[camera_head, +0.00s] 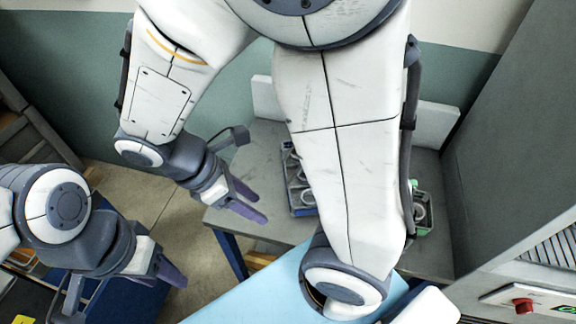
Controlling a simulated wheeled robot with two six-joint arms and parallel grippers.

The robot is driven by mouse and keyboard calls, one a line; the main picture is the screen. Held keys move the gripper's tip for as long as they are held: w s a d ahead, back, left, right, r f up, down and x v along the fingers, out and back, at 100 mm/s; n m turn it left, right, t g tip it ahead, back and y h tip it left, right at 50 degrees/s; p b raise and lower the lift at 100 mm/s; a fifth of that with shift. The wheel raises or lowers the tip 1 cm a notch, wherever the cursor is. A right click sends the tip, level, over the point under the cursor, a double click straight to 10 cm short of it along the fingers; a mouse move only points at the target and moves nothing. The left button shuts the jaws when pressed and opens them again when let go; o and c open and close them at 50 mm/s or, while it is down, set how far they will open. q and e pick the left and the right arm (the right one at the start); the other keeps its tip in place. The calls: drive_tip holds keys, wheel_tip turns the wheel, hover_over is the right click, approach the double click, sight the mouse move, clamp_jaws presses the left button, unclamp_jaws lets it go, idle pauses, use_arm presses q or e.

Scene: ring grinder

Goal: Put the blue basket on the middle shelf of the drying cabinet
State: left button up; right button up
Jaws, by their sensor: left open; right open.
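A blue basket (297,200) with pale ring-like parts in it stands on the grey table, partly hidden behind my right arm. My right gripper (249,201) is open and empty, to the left of the basket and apart from it, near the table's left edge. My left gripper (165,277) is open and empty at the lower left, off the table. I cannot make out the middle shelf of the drying cabinet, nor tell which unit in view is that cabinet.
A green basket (424,226) stands on the grey table (262,160), right of my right arm. A large grey unit with a red button (523,305) stands at the right. A dark rack (28,140) is at the far left. Open floor (135,195) lies left of the table.

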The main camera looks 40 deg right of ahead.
drive_tip(key=w+d+f+n+g+h+b, duration=0.1)
drive_tip(key=w+d+f+n+h+b, duration=0.1)
drive_tip(key=w+d+f+n+h, duration=0.5)
drive_tip(key=w+d+f+n+h+b, duration=0.25)
drive_tip(key=w+d+n+h, duration=0.3)
drive_tip(key=d+n, duration=0.45)
drive_tip(key=s+d+r+n+p, duration=0.1)
drive_tip(key=d+p, duration=0.1)
drive_tip(key=d, duration=0.6)
drive_tip(key=shift+s+d, duration=0.15)
drive_tip(key=shift+s, duration=0.15)
use_arm(q)
wheel_tip(320, 180, down, 4)
drive_tip(key=shift+d+r, duration=0.1)
drive_tip(key=shift+r, duration=0.15)
use_arm(e)
clamp_jaws()
